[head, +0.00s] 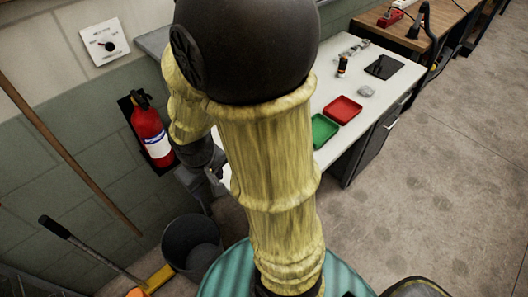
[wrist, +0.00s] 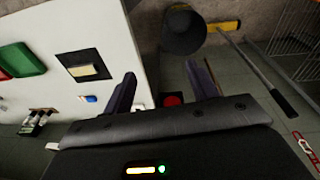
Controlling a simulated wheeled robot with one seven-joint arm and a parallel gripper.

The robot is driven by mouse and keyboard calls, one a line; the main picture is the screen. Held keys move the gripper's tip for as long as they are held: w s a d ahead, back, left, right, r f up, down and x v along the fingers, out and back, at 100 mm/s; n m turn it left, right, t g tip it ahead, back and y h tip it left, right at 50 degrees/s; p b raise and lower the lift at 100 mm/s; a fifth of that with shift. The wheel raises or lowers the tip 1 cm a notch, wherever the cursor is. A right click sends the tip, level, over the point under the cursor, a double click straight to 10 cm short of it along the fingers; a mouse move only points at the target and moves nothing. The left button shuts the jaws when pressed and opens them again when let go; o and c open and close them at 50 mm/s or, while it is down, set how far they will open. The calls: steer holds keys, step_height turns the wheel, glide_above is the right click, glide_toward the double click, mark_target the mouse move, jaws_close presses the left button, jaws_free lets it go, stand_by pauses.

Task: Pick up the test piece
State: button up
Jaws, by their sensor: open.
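My gripper (wrist: 163,88) is open in the wrist view, its two dark fingers apart with nothing between them. The left finger is over the edge of the white bench top; the right finger is beyond it. A pale yellowish square on a black pad (wrist: 83,67) lies on the bench to the left of the fingers and may be the test piece; I cannot tell for sure. In the head view my arm hides most of my gripper and the near bench top, and that square does not show.
The white bench (head: 388,94) holds a red tray (head: 343,109), a green tray (head: 322,130) and a dark flat plate (head: 384,67). A small blue item (wrist: 89,99) lies near the square. A fire extinguisher (head: 150,130) hangs on the wall; a bucket (head: 192,243) stands below.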

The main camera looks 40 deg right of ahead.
steer(key=w+d+f+n+h, duration=0.3)
steer(key=f+n+h, duration=0.1)
steer(key=n, duration=0.1)
steer(key=w+d+f+n+h+b, duration=0.1)
steer(key=w+d+f+n+h, duration=0.2)
steer(key=w+f+n+h, duration=0.1)
steer(key=w+d+f+n+h+b, duration=0.1)
steer(key=w+d+f+n+h, duration=0.2)
steer(key=f+n, duration=0.3)
steer(key=shift+w+d+f+n+g+h, duration=0.1)
steer(key=shift+w+d+n+g+h, duration=0.3)
steer(key=shift+n+h, duration=0.4)
steer(key=shift+w+n+t, duration=0.3)
steer(key=shift+w, duration=0.1)
steer(key=p+x, duration=0.2)
steer(key=x, duration=1)
steer(key=shift+s+d, duration=0.1)
steer(key=shift+d, duration=0.15)
